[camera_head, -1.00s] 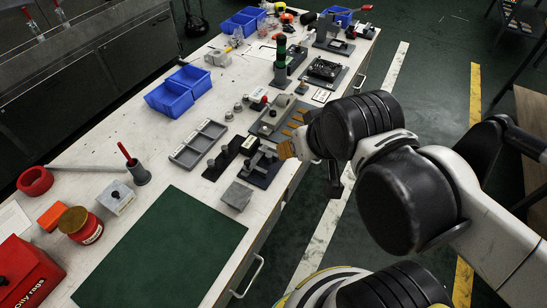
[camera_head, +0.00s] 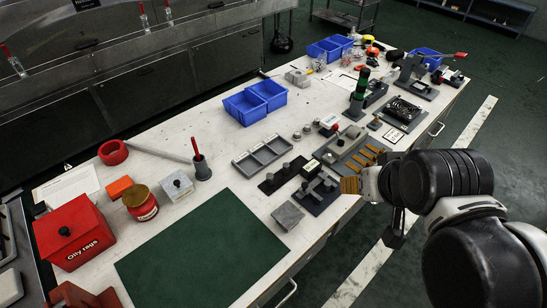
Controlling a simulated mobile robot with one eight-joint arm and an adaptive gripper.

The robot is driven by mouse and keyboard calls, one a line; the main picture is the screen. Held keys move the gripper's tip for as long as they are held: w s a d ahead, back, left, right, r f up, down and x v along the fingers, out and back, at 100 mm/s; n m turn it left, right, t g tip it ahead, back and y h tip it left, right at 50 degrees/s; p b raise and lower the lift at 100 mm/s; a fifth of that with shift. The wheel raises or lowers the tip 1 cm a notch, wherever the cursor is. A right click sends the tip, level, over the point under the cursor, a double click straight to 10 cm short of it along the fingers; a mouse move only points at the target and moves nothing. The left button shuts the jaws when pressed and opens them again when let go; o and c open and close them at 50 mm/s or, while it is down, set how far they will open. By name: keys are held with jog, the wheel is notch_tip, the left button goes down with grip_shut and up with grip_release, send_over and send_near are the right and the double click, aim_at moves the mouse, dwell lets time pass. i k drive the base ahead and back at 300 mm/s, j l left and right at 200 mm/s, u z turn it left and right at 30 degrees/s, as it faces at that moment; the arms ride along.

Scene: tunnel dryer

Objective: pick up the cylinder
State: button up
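Several cylinder-shaped things stand on the white bench, and I cannot tell which is the task's cylinder. Small grey metal cylinders (camera_head: 297,136) stand right of the grey compartment tray. A tall dark green and black cylinder (camera_head: 359,91) stands upright on a grey base farther back. A grey cup (camera_head: 202,172) holds a red-handled tool at the left. My arm comes in from the right, over the bench's right edge. Its end, with my gripper (camera_head: 393,230), is mostly hidden by the wrist, so the fingers' state and any hold do not show.
A grey compartment tray (camera_head: 263,155), dark fixtures (camera_head: 318,190) and a grey block (camera_head: 288,215) lie near my arm. Blue bins (camera_head: 255,103) stand behind. A green mat (camera_head: 203,249) covers the front. A red rag box (camera_head: 75,233) and red jar (camera_head: 141,204) stand left.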

aim_at(327, 183)
jog(key=k+j+z, duration=0.45)
jog(key=k+j, duration=0.25)
jog(key=k, duration=0.1)
